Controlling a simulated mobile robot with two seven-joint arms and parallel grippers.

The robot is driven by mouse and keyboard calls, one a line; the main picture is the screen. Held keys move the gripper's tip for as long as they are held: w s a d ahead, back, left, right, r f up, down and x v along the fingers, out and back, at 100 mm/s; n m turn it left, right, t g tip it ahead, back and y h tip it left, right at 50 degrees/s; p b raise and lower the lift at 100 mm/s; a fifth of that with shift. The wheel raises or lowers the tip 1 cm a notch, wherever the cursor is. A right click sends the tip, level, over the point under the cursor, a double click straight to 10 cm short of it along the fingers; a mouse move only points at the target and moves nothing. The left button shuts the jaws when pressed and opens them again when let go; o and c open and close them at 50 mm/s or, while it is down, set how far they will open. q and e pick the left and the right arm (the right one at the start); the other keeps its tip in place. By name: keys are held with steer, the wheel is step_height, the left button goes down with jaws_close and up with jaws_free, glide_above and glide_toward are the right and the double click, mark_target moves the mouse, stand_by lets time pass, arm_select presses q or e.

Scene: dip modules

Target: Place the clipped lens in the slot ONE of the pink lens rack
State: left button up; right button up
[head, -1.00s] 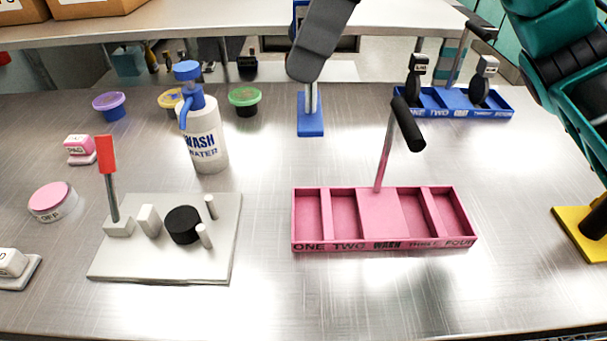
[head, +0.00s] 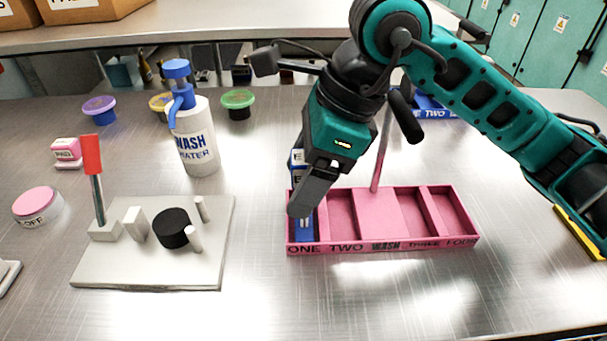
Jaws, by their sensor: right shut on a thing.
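The pink lens rack (head: 382,246) stands on the steel table, right of centre, with its front labels reading ONE and TWO at the left. My right gripper (head: 306,190) reaches down over its left end. It is shut on the clipped lens (head: 304,226), whose blue lower part shows within slot ONE, the leftmost compartment. The gripper's grey finger covers much of the lens, and I cannot tell whether the lens touches the slot floor. My left gripper is not in view.
A black-topped handle (head: 405,117) rises from the rack close to my right arm. A blue rack (head: 432,112) behind is mostly hidden. A wash bottle (head: 196,140) and a white board (head: 150,270) with posts stand left. The front table is clear.

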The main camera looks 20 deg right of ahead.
steer(key=shift+f, duration=0.2)
steer(key=o, duration=1.1)
steer(key=shift+c, duration=0.2)
steer(key=shift+r, duration=0.1)
steer(key=shift+r, duration=0.3)
steer(key=p+v, duration=0.1)
steer(key=v, duration=1)
steer(key=shift+r, duration=0.3)
steer(key=shift+s+d, duration=0.15)
